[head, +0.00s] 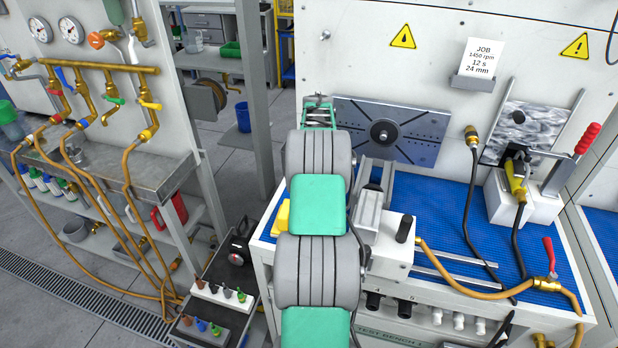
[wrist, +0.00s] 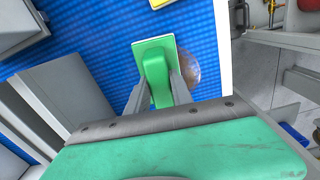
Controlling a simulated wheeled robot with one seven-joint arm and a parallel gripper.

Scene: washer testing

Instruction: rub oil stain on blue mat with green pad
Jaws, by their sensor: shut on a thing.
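The green pad (wrist: 153,52), with a raised green handle and a pale edge, is between the fingers of my gripper (wrist: 158,95) in the wrist view. My gripper is shut on its handle. The blue mat (wrist: 95,60) lies beneath; it also shows in the head view (head: 440,205). A brownish, glossy oil stain (wrist: 190,66) is on the mat just right of the pad, partly hidden by the pad and right finger. I cannot tell whether the pad touches the mat. In the head view my arm hides the gripper, pad and stain.
A yellow object (head: 283,218) lies at the mat's left side. A grey fixture (head: 392,240) stands on the bench right of my arm, with a black hose (head: 469,205) beyond. The bench's pale edge (wrist: 222,50) is close to the stain's right.

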